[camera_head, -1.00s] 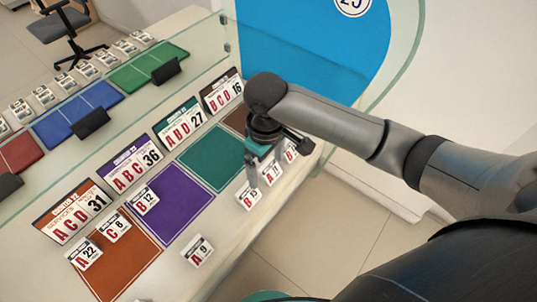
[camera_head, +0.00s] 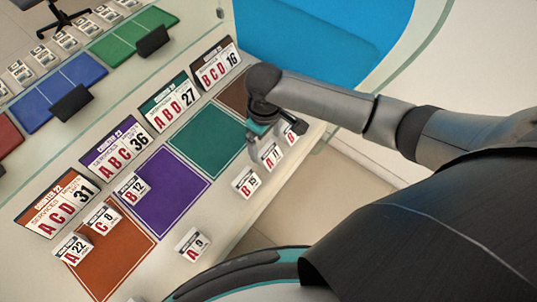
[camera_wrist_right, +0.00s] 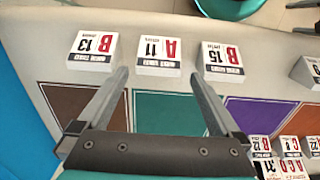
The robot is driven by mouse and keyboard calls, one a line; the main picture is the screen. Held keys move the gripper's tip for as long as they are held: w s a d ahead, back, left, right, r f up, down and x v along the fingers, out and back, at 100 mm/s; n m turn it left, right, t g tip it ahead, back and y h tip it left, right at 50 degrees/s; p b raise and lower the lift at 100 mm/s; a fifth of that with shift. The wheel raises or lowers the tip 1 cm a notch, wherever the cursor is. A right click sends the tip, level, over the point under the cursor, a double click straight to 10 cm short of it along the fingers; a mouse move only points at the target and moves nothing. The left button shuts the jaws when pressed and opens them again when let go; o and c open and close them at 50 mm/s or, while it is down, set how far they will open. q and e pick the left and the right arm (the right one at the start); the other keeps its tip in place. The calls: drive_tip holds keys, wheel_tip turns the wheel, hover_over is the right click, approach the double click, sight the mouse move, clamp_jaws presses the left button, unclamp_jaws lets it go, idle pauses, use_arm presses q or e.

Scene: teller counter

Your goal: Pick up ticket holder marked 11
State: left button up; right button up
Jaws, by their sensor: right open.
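The ticket holder marked 11 is a small white block with a red A and a black 11. It stands on the counter between two similar holders, at the lower side of my right gripper (camera_head: 275,140) in the head view (camera_head: 270,155). In the right wrist view the holder (camera_wrist_right: 157,54) lies centred between the fingertips of the open right gripper (camera_wrist_right: 159,76), just ahead of them. No contact shows. The holders marked 15 (camera_wrist_right: 224,60) and 13 (camera_wrist_right: 93,51) stand on either side of it, close to the fingers. My left gripper is not in view.
The teal mat (camera_head: 206,142) and the purple mat (camera_head: 165,192) lie flat on the counter. Upright signs, including ABD 27 (camera_head: 168,101), line their back edge. Holder A 9 (camera_head: 192,244) stands near the front edge. A glass screen runs behind the signs.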

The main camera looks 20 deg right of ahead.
sight(265, 148)
drive_tip(key=f+b, duration=0.1)
drive_tip(key=f, duration=0.4)
drive_tip(key=shift+w+f+b, duration=0.2)
drive_tip(key=shift+f+b, duration=0.1)
drive_tip(key=shift+b, duration=0.05)
drive_tip(key=c, duration=1.2)
